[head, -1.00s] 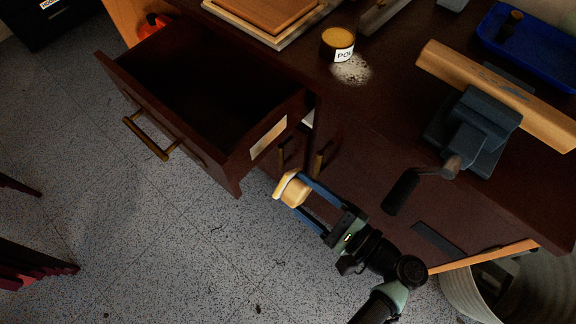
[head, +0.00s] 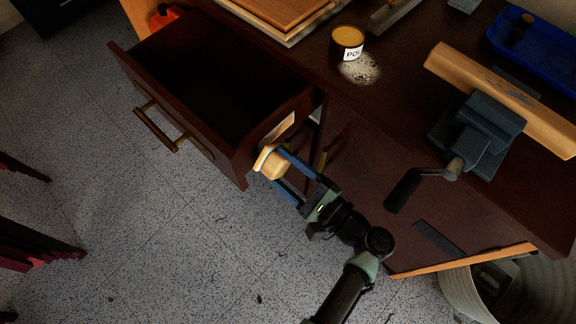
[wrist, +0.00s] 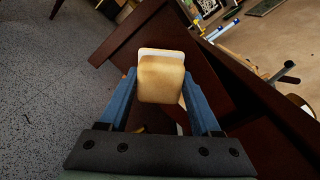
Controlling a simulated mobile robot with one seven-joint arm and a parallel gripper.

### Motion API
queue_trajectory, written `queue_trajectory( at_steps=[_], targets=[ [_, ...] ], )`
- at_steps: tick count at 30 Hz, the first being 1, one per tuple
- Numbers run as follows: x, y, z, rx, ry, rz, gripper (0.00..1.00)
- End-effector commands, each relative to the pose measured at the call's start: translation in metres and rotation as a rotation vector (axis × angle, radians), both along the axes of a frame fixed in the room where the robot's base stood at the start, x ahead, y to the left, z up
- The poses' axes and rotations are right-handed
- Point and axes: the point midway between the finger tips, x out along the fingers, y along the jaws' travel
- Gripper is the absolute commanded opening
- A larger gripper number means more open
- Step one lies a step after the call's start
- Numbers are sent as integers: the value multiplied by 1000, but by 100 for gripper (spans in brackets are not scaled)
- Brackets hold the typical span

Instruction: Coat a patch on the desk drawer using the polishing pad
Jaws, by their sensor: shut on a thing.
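The dark desk drawer (head: 228,150) is pulled open, and a pale patch (head: 278,130) shows on its right side wall. My gripper (head: 273,165) is shut on the yellowish polishing pad (head: 268,160), just in front of the lower part of the patch. In the wrist view the pad (wrist: 161,80) sits between the two blue fingers, with a whitish layer along its far edge. Behind it is the drawer's dark wood (wrist: 135,38). The pad hides part of the patch, and I cannot tell whether they touch.
A polish tin (head: 347,42) stands on the desk top beside a pale powdery spot (head: 359,69). A vise (head: 478,130) holding a wooden board (head: 500,95) is at the right, its handle overhanging the edge. A bin (head: 480,290) stands at lower right. The speckled floor (head: 150,250) is open.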

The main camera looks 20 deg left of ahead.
Motion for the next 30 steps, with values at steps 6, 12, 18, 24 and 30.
queue_trajectory(
  at_steps=[6,12,18,24,30],
  targets=[
    [0,1,0,1,-1,0,20],
    [0,0,0,0,-1,0,20],
    [1,1,0,0,-1,1,20],
    [2,5,0,0,-1,1,20],
    [4,9,0,0,-1,1,20]
  ],
)
